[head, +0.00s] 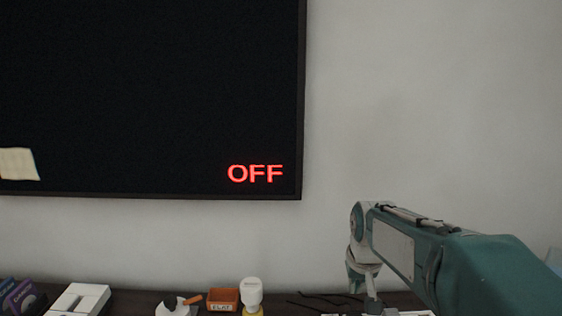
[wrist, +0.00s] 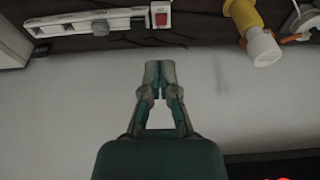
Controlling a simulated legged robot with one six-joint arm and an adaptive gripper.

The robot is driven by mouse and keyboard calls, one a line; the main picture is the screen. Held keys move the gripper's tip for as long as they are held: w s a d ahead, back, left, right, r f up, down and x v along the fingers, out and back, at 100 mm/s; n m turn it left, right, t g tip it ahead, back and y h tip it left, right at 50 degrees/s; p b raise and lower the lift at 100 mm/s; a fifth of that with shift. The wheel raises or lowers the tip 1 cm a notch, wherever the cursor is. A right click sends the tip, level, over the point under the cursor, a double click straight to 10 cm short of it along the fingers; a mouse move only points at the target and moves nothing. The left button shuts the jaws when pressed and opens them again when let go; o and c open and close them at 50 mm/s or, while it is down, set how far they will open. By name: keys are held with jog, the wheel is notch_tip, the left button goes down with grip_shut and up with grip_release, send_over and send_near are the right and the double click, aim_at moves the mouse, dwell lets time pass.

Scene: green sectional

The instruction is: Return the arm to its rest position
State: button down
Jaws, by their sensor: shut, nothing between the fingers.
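My arm (head: 410,245) reaches in from the lower right of the head view, its forearm bent downward at the far end. My gripper (wrist: 160,68) shows in the middle of the wrist view, its two fingertips together with nothing between them. It is apart from the objects around it, with the pale wall behind it in that view. In the head view the gripper's fingertips cannot be made out.
A dark screen (head: 150,90) reading "OFF" hangs on the wall. Below is a dark shelf (head: 130,303) with a white box (head: 80,299), an orange box (head: 222,299) and a white-and-yellow item (head: 252,295). A power strip with a red switch (wrist: 161,19) lies on it.

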jog(key=s+r+t, duration=0.1)
jog(key=s+t, duration=0.1)
jog(key=s, duration=1.9)
jog(key=shift+s+r+t, duration=0.15)
jog(key=shift+r+t, duration=0.25)
